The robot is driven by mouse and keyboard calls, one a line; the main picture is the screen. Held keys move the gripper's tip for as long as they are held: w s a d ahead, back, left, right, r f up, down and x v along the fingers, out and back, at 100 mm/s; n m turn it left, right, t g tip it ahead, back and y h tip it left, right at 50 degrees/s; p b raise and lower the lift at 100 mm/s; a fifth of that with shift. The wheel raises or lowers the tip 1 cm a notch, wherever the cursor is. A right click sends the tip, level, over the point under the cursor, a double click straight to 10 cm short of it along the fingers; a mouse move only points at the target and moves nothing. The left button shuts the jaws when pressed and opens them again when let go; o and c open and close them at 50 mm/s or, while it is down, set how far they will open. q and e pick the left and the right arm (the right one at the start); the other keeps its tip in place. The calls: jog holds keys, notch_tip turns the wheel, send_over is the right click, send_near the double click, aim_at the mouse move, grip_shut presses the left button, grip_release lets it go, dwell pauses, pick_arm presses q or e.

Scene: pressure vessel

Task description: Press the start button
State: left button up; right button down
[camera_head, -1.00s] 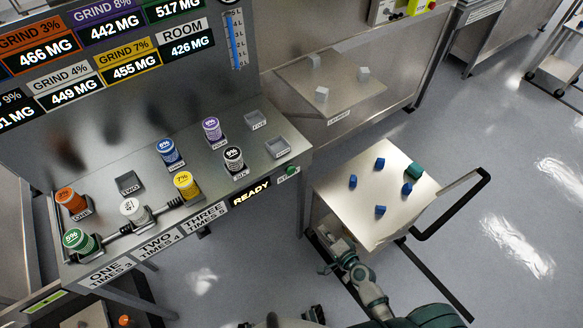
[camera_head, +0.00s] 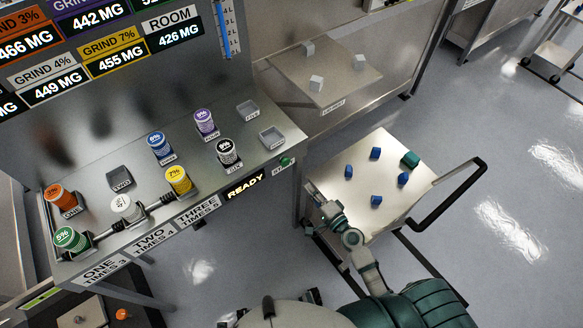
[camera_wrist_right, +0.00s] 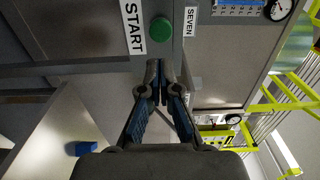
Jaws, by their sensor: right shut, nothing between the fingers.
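The green start button (camera_head: 285,161) is at the right front corner of the steel bench, beside its START label (camera_head: 283,172). In the right wrist view the round button (camera_wrist_right: 160,29) is ahead of the fingertips, next to the large START label (camera_wrist_right: 133,26). My right gripper (camera_wrist_right: 161,82) is shut and empty, with a visible gap between its tips and the button. In the head view my right gripper (camera_head: 313,191) is low and to the right of the button, near the cart's left edge. My left gripper is not in view.
The bench (camera_head: 100,192) holds several coloured, labelled canisters and a lit READY sign (camera_head: 245,187). A cart (camera_head: 380,210) with blue blocks and a green block stands right of the bench, close to my right arm. Open floor lies farther right.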

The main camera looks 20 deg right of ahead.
aim_at(287, 164)
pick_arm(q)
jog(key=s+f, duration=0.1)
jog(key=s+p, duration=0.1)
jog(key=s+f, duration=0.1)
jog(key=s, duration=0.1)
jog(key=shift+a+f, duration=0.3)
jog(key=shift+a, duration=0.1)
pick_arm(e)
jog(key=x, duration=1)
jog(key=shift+w+f, duration=0.1)
jog(key=shift+w, duration=0.1)
